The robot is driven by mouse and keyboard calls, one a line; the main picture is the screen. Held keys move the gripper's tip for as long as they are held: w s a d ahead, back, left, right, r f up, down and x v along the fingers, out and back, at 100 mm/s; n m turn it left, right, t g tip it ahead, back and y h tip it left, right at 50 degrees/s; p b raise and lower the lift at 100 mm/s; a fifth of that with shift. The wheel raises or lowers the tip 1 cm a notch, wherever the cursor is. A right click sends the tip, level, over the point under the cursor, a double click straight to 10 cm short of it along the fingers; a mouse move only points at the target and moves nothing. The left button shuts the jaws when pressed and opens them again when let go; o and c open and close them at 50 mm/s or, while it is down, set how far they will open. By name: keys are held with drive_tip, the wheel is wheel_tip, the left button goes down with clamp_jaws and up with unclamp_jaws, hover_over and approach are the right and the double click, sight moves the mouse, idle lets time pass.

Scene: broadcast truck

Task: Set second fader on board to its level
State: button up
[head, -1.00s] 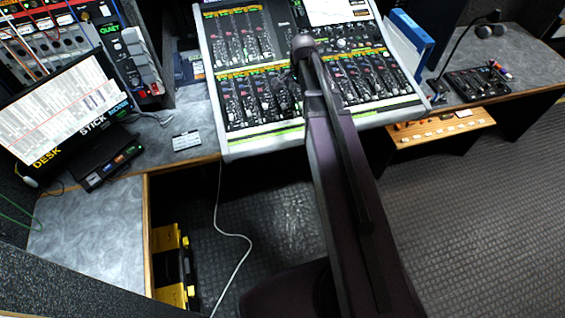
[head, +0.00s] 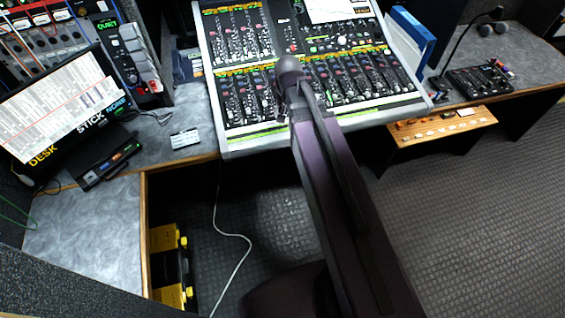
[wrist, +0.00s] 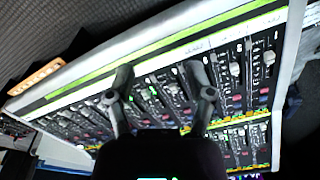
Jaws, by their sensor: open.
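The board (head: 265,136) is a pale-framed mixing desk with rows of black fader strips and yellow-green labels. It also shows in the wrist view (wrist: 145,46), turned so its front edge is at the top. Several fader caps show there; two pale ones, a rightmost cap (wrist: 268,57) and the cap beside it (wrist: 235,68), stand near the board's end. I cannot be sure which is the second fader. My gripper (wrist: 160,68) is open and empty above the strips, with the pale caps to its right. In the head view my arm's end hides it.
An orange-topped button panel (head: 440,125) sits at the board's right, below a small black mixer (head: 480,82). A white cable (head: 236,236) hangs to the floor.

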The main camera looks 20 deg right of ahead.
drive_tip(key=s+a+f+n+b, duration=0.1)
drive_tip(key=s+f+n+b, duration=0.1)
drive_tip(key=f+b, duration=0.6)
drive_tip(key=s+a+f+n+b, duration=0.1)
drive_tip(key=s+f+b, duration=0.3)
drive_tip(key=f+b, duration=0.4)
drive_tip(key=shift+a+f+n+g, duration=0.3)
drive_tip(key=shift+a+f+n, duration=0.1)
drive_tip(key=shift+f+n, duration=0.35)
drive_tip(key=shift+r, duration=0.1)
drive_tip(key=shift+w, duration=0.1)
